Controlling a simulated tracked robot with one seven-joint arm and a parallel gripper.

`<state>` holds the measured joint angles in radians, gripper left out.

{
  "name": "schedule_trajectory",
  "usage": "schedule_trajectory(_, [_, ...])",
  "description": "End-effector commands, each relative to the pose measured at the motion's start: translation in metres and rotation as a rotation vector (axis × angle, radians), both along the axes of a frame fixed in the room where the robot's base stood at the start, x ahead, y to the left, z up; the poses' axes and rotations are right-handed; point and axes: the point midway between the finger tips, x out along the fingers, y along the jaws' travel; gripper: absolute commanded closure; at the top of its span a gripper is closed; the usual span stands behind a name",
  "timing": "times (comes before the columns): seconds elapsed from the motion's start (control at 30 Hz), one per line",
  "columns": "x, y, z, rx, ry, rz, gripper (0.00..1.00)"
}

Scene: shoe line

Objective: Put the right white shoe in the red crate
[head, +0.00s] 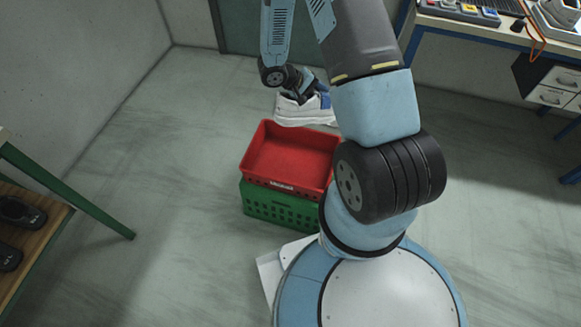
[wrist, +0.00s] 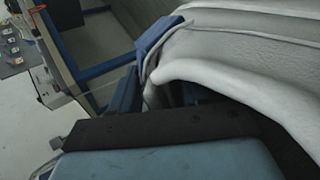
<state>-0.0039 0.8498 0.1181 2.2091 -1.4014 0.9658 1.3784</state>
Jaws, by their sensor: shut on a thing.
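A white shoe (head: 304,110) shows in the head view just beyond the far edge of the red crate, partly hidden by my arm. My gripper (head: 312,93) is shut on its upper part. In the wrist view the white shoe (wrist: 235,50) fills the upper right, with a blue finger of my gripper (wrist: 155,75) against it. I cannot tell from the shoe's shape whether it is the right one. The red crate (head: 249,150) is open at the top and looks empty. My arm hides its right side.
The red crate sits on a green crate (head: 272,206) on the floor. A wooden shelf (head: 38,246) with dark shoes (head: 18,213) stands at the left. A workbench (head: 470,28) with drawers (head: 556,86) is at the upper right. The floor left of the crates is clear.

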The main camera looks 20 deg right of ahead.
Motion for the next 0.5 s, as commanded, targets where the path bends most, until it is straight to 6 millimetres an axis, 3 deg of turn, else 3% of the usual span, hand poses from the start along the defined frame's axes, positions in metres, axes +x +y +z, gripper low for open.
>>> schedule_trajectory(0.27, [-0.052, 0.013, -0.024, -0.014, -0.006, -0.452, 1.00])
schedule_trajectory(0.5, [-0.087, 0.040, -0.038, -0.026, -0.007, -0.859, 1.00])
